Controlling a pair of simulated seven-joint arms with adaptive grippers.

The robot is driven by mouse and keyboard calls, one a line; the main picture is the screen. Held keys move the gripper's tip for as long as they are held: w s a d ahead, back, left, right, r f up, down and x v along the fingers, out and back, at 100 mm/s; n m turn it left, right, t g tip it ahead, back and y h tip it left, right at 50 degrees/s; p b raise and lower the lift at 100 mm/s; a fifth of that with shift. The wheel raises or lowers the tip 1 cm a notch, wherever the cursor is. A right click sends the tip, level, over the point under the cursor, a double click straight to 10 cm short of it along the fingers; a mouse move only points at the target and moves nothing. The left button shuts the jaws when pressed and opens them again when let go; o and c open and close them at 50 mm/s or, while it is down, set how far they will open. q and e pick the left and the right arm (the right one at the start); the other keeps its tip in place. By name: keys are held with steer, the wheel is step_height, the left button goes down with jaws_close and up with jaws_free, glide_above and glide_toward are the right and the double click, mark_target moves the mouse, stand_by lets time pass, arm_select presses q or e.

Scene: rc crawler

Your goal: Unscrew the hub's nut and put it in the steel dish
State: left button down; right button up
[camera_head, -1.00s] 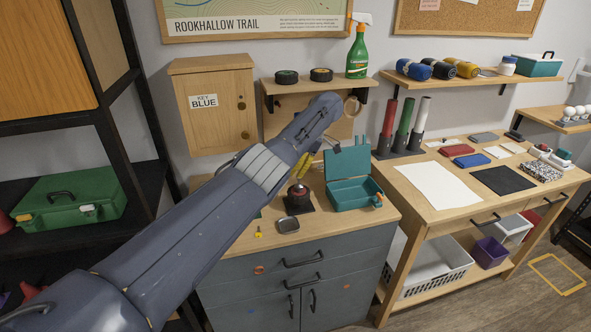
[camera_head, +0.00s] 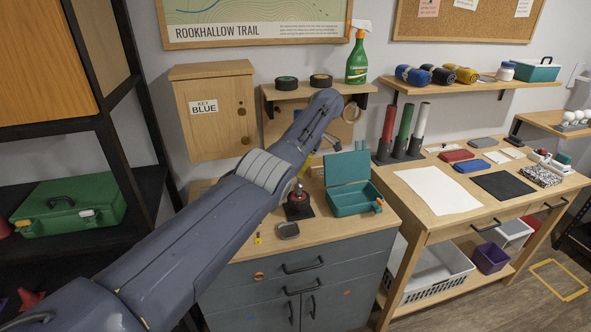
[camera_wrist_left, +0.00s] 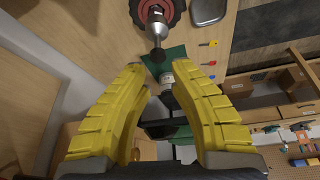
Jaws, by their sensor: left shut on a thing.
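The hub (camera_head: 298,201), red and dark with an upright silver post, stands on a dark base on the cabinet top. It also shows at the top of the left wrist view (camera_wrist_left: 157,22), its post ending in a dark tip. The steel dish (camera_head: 288,230) lies in front of it; the left wrist view shows its edge (camera_wrist_left: 208,11). My left gripper (camera_wrist_left: 160,72) has yellow fingers, clear of the post. It is shut on a small grey round piece (camera_wrist_left: 167,77), apparently the nut, partly hidden. In the head view my arm hides most of this gripper. My right gripper is not in view.
An open teal case (camera_head: 352,203) stands right of the hub. A small yellow item (camera_head: 258,238) lies left of the dish. A wooden key cabinet (camera_head: 215,110) and a wall shelf (camera_head: 310,91) are behind. The cabinet top's front edge is close to the dish.

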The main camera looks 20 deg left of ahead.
arm_select(q)
steer(key=shift+w+f+m+t, duration=0.1)
steer(key=shift+m+t, duration=0.3)
steer(key=shift+m, duration=0.5)
steer(key=shift+f, duration=1.3)
stand_by(2.0)
steer(key=shift+n+g, duration=0.5)
steer(key=shift+n, duration=0.6)
steer(key=shift+n, duration=0.3)
steer(key=shift+r, duration=1.35)
steer(key=shift+r, duration=0.1)
steer(key=shift+r, duration=2.5)
